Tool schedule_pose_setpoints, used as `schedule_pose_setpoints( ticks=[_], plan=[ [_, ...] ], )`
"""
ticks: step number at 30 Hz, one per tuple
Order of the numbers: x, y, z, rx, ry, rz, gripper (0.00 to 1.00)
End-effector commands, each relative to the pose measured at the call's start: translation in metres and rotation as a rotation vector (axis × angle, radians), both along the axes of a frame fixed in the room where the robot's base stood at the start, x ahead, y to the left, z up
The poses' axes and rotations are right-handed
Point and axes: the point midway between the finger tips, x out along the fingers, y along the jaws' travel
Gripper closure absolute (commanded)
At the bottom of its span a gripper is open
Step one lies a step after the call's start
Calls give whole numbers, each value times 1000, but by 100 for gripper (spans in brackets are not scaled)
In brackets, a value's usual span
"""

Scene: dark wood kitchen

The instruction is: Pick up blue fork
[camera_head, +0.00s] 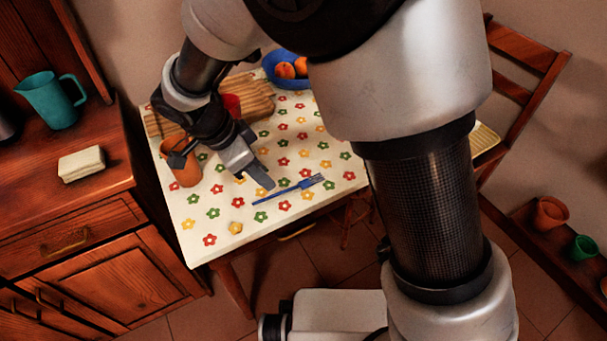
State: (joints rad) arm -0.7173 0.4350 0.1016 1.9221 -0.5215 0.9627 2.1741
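The blue fork (289,189) lies flat on the table with the flowered cloth (213,254). Its tines point right and its handle points left, toward the table's front edge. My gripper (256,183) is above the table, just left of and behind the fork. One long grey finger shows clearly, its tip close to the fork's handle in the picture; a darker finger part is to its left. Whether the gripper touches the fork cannot be told. The gap between the fingers is not clear.
An orange cup (183,165) stands left of my gripper. Behind are a wooden board (258,99), a red item (231,105) and a blue bowl (273,66) with oranges. A cabinet with a teal pitcher (50,101) is left. A wooden chair (527,96) is right.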

Motion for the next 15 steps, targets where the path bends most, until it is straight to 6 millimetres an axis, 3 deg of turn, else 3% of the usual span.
schedule_pose_setpoints(
  ticks=[10,15],
  plan=[
    [4,-10,-24,-2,1,0,71],
    [4,-20,-49,-2,3,-1,71]
  ],
)
